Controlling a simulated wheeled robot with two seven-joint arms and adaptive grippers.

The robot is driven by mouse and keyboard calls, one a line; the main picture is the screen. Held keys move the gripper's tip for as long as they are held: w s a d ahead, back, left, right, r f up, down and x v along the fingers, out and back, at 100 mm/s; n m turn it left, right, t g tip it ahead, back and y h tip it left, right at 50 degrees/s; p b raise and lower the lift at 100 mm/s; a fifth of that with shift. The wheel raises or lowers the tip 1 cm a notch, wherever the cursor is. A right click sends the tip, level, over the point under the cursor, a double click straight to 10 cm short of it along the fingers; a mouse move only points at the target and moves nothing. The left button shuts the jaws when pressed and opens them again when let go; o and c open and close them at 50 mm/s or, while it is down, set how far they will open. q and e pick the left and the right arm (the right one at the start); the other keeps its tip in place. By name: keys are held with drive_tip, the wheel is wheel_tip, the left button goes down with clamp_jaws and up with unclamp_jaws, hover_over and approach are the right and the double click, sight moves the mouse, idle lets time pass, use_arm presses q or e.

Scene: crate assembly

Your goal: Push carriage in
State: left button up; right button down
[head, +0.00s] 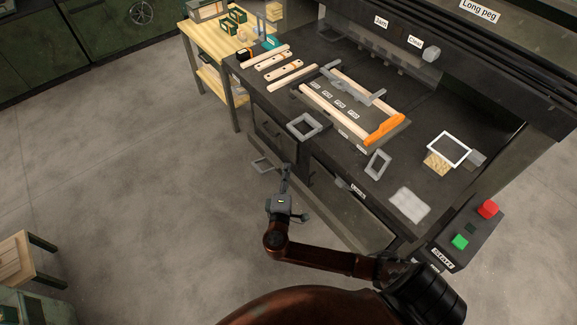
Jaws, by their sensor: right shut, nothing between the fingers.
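The carriage appears to be the dark plate (366,132) on the machine's bench. It carries pale wooden slats (333,111), a grey clamp bar (352,86) and an orange piece (384,128) at its right end. Two grey square loops stand near the bench's front edge, a left loop (291,125) and a right loop (367,164); whether they join the carriage I cannot tell. My right gripper (287,170) is shut and empty, in front of the bench front, apart from the carriage. My left gripper is out of view.
A control box with a green button (460,242) and red button (488,209) stands at the right. Loose slats (273,62) lie at the bench's left. A white-framed block (449,149) sits on the right. A wooden table (209,38) stands behind left.

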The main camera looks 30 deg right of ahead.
sight(299, 138)
drive_tip(key=x, duration=0.3)
drive_tip(key=s+d+b+x, duration=0.1)
drive_tip(key=x, duration=0.2)
drive_tip(key=b+x, duration=0.1)
drive_tip(key=x, duration=0.3)
drive_tip(key=shift+s+d+f, duration=0.1)
drive_tip(key=shift+d+f, duration=0.05)
drive_tip(key=shift+d, duration=0.25)
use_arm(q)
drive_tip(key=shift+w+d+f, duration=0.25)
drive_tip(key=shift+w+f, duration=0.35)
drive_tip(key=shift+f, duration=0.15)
use_arm(e)
drive_tip(key=shift+d, duration=0.6)
